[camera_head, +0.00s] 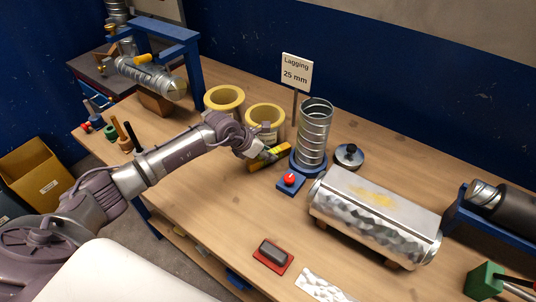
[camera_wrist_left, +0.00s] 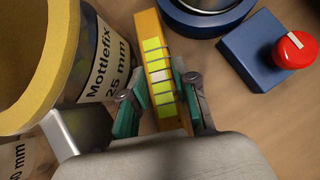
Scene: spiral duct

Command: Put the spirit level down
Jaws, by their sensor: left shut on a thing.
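The spirit level is a yellow bar (camera_head: 284,151) with bright yellow-green segments along its face; it also fills the middle of the left wrist view (camera_wrist_left: 152,38). My left gripper (camera_head: 263,155) is shut on it, with one teal-padded finger on each side in the wrist view (camera_wrist_left: 163,98). The level is beside the yellow lagging rolls and in front of the upright spiral duct, at or just above the bench top (camera_head: 215,185); I cannot tell whether it touches. Part of it is hidden by the gripper. My right gripper is not in view.
Lagging rolls (camera_head: 266,114) stand close behind the level. The spiral duct (camera_head: 314,130) stands on a blue round base, with a red button (camera_head: 290,179) on a blue box in front. A silver-clad duct (camera_head: 375,215) lies to the right. The bench front-left of the button is clear.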

